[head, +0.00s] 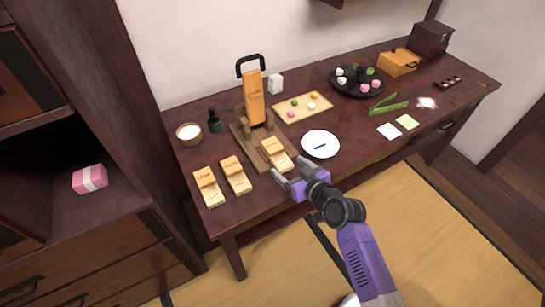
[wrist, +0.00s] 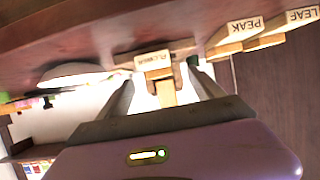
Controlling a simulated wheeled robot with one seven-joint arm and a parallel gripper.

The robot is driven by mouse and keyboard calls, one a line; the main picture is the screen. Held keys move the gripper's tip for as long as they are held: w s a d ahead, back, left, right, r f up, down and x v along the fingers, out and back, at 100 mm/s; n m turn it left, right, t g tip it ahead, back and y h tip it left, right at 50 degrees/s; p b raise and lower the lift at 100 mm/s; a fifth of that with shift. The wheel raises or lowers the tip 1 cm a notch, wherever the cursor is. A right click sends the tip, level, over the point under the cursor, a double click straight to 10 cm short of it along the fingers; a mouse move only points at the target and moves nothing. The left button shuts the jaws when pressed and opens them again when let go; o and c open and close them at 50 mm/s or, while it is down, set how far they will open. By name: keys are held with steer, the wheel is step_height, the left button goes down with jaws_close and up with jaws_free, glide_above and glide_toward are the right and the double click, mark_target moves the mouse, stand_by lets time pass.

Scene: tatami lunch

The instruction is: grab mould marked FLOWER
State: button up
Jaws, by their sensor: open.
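The FLOWER mould (wrist: 153,59) is a pale wooden block with a label, seen in the wrist view, which is upside down. My gripper (head: 283,176) is open at the table's front edge, just in front of this mould. In the wrist view my gripper's fingers (wrist: 161,80) point at the mould with a gap on each side, apart from it. The PEAK mould (wrist: 242,29) and the LEAF mould (wrist: 300,16) lie beside it; the head view shows them too (head: 236,175) (head: 208,188).
An upright wooden press with a black handle (head: 252,92) stands behind the FLOWER mould. A white plate (head: 320,144) is close on its right. A bowl (head: 189,133), a dark bottle (head: 214,121) and a sweets tray (head: 303,107) are further back. The table's front edge is near my gripper.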

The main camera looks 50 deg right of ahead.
mark_target(280, 158)
steer(key=x, duration=0.5)
steer(key=shift+w+d+f+p, duration=0.15)
steer(key=shift+d+f+p, duration=0.15)
steer(key=shift+d, duration=0.1)
steer(key=c, duration=1.4)
steer(key=shift+c, duration=0.4)
steer(key=shift+r, duration=0.2)
